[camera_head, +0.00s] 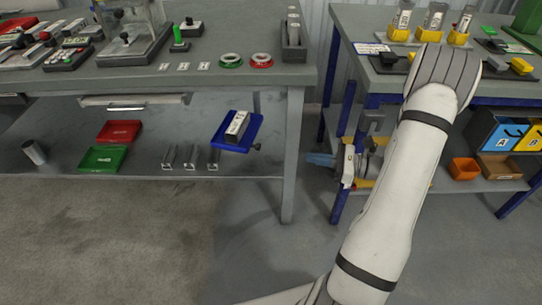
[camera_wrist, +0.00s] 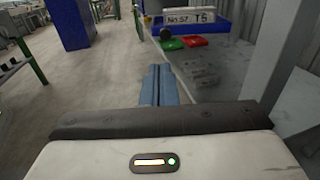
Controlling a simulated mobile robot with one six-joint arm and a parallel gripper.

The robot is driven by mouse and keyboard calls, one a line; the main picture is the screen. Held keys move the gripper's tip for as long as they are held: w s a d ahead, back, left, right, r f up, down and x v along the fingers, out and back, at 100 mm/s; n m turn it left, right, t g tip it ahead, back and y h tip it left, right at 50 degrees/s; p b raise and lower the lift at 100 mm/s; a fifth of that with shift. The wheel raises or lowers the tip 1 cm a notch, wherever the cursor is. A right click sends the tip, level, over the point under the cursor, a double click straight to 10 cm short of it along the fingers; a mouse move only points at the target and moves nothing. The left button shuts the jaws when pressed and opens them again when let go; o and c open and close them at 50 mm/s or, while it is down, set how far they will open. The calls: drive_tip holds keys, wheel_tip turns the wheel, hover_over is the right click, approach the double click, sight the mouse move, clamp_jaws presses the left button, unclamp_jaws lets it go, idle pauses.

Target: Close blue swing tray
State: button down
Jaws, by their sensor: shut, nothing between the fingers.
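The blue swing tray (camera_head: 226,143) is at the right end of the lower shelf of the left table, near the front table leg, and sits at an angle. A pale labelled block (camera_head: 237,124) lies on it, and a dark round knob (camera_head: 257,147) is at its right corner. In the wrist view the tray (camera_wrist: 217,28) is at the top, with the block (camera_wrist: 190,17) marked "No.57 T6" and the knob (camera_wrist: 166,34). My gripper (camera_head: 312,159) has blue fingers, shut and empty, to the right of the tray and apart from it. The fingers also show in the wrist view (camera_wrist: 158,72).
The left table's front leg (camera_head: 290,170) stands between my gripper and the tray. Red (camera_head: 120,131) and green (camera_head: 103,158) trays and several metal brackets are further left on the shelf. A blue-legged table (camera_head: 338,205) is close on the right. The floor in front is clear.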

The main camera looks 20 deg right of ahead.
sight(260, 148)
drive_tip(key=b+x, duration=0.1)
drive_tip(key=x, duration=0.5)
drive_tip(key=b+x, duration=0.1)
drive_tip(key=x, duration=0.6)
drive_tip(key=shift+w+f, duration=0.1)
drive_tip(key=shift+w, duration=0.4)
drive_tip(key=shift+a+m+t, duration=0.15)
drive_tip(key=shift+m+t, duration=0.15)
